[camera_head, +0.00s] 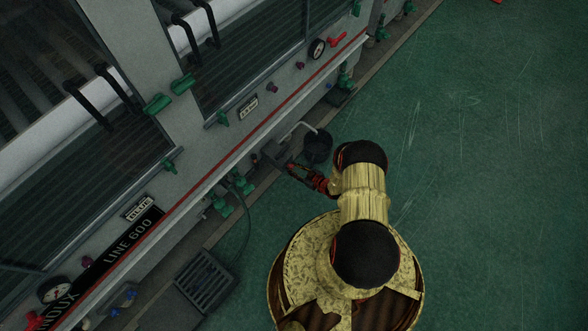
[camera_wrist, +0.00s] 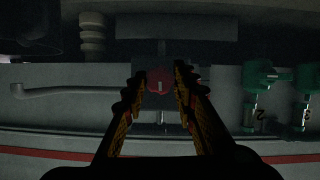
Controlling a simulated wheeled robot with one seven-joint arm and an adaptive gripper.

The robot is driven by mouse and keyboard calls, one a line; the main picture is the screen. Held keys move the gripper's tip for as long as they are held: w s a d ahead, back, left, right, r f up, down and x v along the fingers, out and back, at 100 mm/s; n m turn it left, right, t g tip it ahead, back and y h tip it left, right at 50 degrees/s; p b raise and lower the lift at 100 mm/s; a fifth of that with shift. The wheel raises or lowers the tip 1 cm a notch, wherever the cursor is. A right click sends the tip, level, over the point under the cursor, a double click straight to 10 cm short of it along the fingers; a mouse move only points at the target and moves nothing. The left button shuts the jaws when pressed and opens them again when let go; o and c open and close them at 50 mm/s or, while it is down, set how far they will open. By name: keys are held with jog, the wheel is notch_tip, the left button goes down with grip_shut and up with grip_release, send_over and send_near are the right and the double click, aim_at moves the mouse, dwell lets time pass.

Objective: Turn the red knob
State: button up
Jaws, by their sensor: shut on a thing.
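The red knob (camera_wrist: 160,80) is in the middle of the wrist view, in front of a grey box-like fitting under the machine's edge. My gripper (camera_wrist: 160,84) has one finger on each side of it, and the jaws are closed on the knob. In the head view my gripper (camera_head: 296,170) reaches left to the low grey fitting (camera_head: 276,152) at the machine's foot. There the knob is hidden by the gripper or too small to make out.
Green valves numbered 2 (camera_wrist: 257,95) and 3 (camera_wrist: 303,95) sit to the right in the wrist view. A bent pipe (camera_wrist: 70,91) runs left. A dark bucket (camera_head: 318,146) stands beside my arm. A floor grate (camera_head: 206,281) lies lower left. The green floor (camera_head: 490,170) is open to the right.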

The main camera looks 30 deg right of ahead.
jog(key=n+h, duration=0.1)
jog(key=n, duration=0.1)
jog(key=shift+a+n+t+h, duration=0.15)
jog(key=shift+n+t+h, duration=0.15)
jog(key=shift+t+h, duration=0.1)
jog(key=n+t+h, duration=0.1)
jog(key=n, duration=0.1)
jog(key=n+t+h, duration=0.1)
jog(key=n, duration=0.2)
jog(key=n+t+h, duration=0.1)
jog(key=n, duration=0.1)
jog(key=shift+s+a+f+n, duration=0.2)
jog(key=shift+f+n, duration=0.1)
jog(key=shift+n, duration=0.1)
dwell(0.5)
jog(key=o, duration=1)
jog(key=shift+w, duration=0.1)
jog(key=shift+o, duration=0.8)
jog(key=shift+r, duration=0.2)
